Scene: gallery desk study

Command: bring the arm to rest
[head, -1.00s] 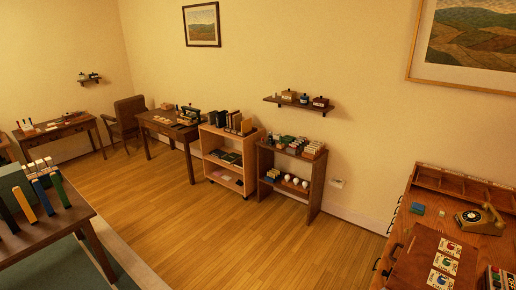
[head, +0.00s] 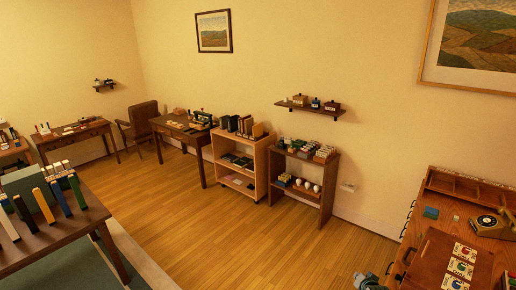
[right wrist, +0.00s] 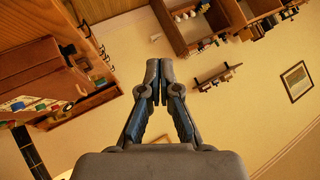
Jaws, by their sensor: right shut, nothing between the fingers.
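My right gripper (right wrist: 153,82) is shut and empty in the right wrist view, its two fingers meeting at the tips. Behind it are the cream wall and tilted furniture. A small grey part of my right gripper (head: 368,282) shows at the bottom edge of the head view, left of the desk (head: 480,222). No object touches the fingers in the wrist view. My left gripper is out of view.
A low shelf (head: 328,206) and a bookcase (head: 262,178) stand along the wall. A table with upright books (head: 84,232) is at left. The middle floor (head: 225,240) is clear.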

